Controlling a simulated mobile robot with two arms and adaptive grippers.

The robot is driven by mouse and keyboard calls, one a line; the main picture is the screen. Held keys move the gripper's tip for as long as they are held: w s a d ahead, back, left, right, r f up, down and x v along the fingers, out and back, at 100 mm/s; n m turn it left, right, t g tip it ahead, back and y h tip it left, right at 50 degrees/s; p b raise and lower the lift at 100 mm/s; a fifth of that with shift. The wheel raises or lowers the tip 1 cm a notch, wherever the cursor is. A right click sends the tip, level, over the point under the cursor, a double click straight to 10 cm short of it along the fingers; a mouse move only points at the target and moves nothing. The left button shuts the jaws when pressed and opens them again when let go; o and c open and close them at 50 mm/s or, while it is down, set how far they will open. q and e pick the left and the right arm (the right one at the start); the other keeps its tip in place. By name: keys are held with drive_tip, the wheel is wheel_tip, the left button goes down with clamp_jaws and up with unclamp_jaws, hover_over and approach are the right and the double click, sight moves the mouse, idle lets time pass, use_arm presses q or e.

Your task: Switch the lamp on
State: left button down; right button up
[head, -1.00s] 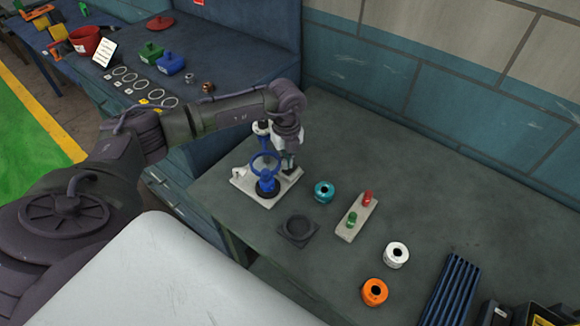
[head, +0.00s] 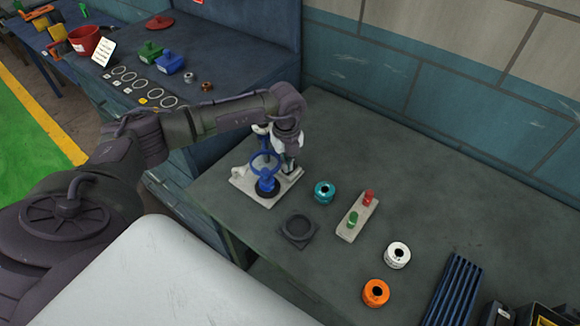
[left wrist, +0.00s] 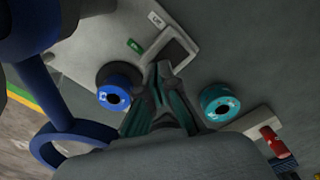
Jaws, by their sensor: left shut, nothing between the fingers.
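A pale base plate (head: 243,181) on the bench carries a blue ring frame (head: 265,163) and a blue spool on a black disc. In the left wrist view, the plate holds a dark rectangular switch (left wrist: 181,48) in a light frame, with a white label and a green label beside it. My left gripper (head: 289,170) is over the plate's right part. In the left wrist view, its shut, empty fingertips (left wrist: 160,70) are at the switch's near edge; I cannot tell whether they touch it. The blue spool (left wrist: 114,93) is left of the fingers. No lit lamp is clearly visible. My right gripper is out of view.
A teal spool (head: 324,192) stands just right of the plate. Beyond are a black square holder (head: 298,231), a block with red and green pegs (head: 357,216), a white spool (head: 397,255) and an orange spool (head: 375,293). The bench behind is clear.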

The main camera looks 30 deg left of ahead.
use_arm(q)
drive_tip(key=shift+f, duration=0.35)
drive_tip(key=shift+r, duration=0.2)
drive_tip(key=shift+r+p, duration=2.3)
drive_tip(key=shift+r, duration=1.05)
